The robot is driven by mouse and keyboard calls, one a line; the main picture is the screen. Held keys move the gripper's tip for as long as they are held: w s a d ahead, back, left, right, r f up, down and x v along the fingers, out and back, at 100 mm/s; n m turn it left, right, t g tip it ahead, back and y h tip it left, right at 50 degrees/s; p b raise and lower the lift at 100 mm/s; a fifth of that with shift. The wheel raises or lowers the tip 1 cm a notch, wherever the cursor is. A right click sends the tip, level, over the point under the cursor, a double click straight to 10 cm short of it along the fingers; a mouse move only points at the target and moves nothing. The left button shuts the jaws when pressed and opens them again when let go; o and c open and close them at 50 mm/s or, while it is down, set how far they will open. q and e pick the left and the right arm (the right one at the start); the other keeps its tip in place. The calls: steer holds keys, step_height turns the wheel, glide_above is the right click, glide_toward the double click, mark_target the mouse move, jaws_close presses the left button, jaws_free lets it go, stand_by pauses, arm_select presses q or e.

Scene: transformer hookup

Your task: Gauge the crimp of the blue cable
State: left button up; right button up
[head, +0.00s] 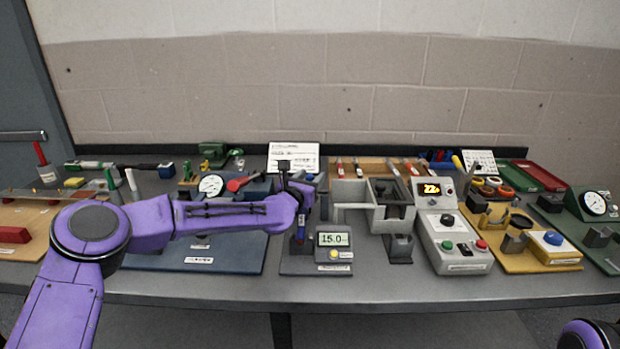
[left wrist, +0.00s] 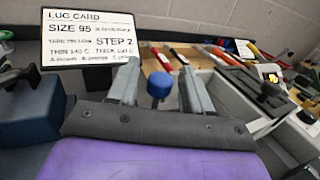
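My left gripper (left wrist: 160,82) is open, with its two pale fingers apart on either side of a round blue end on a dark stem (left wrist: 158,86). A gap shows on both sides of it. I cannot tell if this is the blue cable's end or part of a fixture. In the head view my left wrist hangs over a grey gauge block (head: 335,254) whose display reads 15.0. A small upright blue piece (head: 300,233) stands just left of the display, under my wrist. My arm hides part of it. My right gripper is not in view.
A lug card (head: 293,156) reading size 95 stands behind. A grey press (head: 392,197) and a control box (head: 450,240) are to the right. A dark blue board (head: 225,253) lies left. Red-handled tools lie at the back. The front table strip is clear.

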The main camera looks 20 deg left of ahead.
arm_select(q)
jaws_close()
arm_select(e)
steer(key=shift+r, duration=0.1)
